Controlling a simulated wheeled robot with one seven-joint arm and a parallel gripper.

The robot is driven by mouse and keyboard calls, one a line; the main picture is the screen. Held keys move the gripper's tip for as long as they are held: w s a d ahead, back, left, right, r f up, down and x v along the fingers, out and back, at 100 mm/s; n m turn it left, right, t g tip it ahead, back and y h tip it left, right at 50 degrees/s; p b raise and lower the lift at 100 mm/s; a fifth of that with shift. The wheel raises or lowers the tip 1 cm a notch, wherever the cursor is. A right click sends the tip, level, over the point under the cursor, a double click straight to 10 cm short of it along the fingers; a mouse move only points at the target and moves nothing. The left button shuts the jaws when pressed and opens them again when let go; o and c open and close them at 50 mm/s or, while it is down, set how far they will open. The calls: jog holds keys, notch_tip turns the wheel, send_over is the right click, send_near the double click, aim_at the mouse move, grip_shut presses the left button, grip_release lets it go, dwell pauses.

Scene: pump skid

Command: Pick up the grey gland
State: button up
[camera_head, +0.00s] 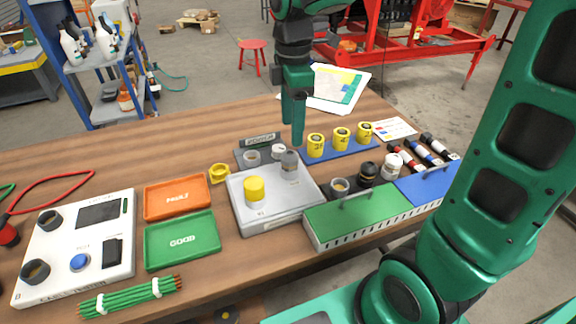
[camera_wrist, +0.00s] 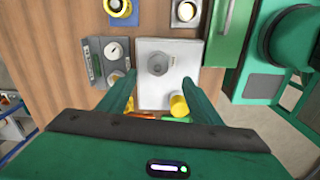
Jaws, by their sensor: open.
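The grey gland (camera_head: 290,164) is a short grey cylinder standing upright at the back right of a light grey box (camera_head: 270,214). A yellow cylinder (camera_head: 253,188) stands on the same box, toward its front left. My gripper (camera_head: 294,138) is above the gland with its fingers pointing down. In the wrist view my gripper (camera_wrist: 159,78) is open, with empty space between the fingers. The gland (camera_wrist: 158,63) shows there from above, just beyond the fingertips and between their lines. The fingers look apart from it.
A dark grey holder (camera_head: 242,160) with small round parts stands behind the box. Yellow cups (camera_head: 341,136) stand on a blue strip behind right. A green-lidded case (camera_head: 350,217) is at the right front. Orange (camera_head: 176,197) and green (camera_head: 180,240) trays lie left.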

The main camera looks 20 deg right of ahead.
aim_at(289, 152)
notch_tip(289, 152, down, 5)
jog(key=shift+w+a+f, duration=0.1)
jog(key=shift+w+f, duration=0.05)
jog(key=shift+f, duration=1.2)
jog(key=shift+w+a+f, duration=0.1)
jog(key=shift+w+f, duration=0.05)
jog(key=shift+f, duration=1.15)
jog(key=shift+c, duration=0.4)
jog(key=c, duration=1.2)
jog(key=shift+r, duration=0.1)
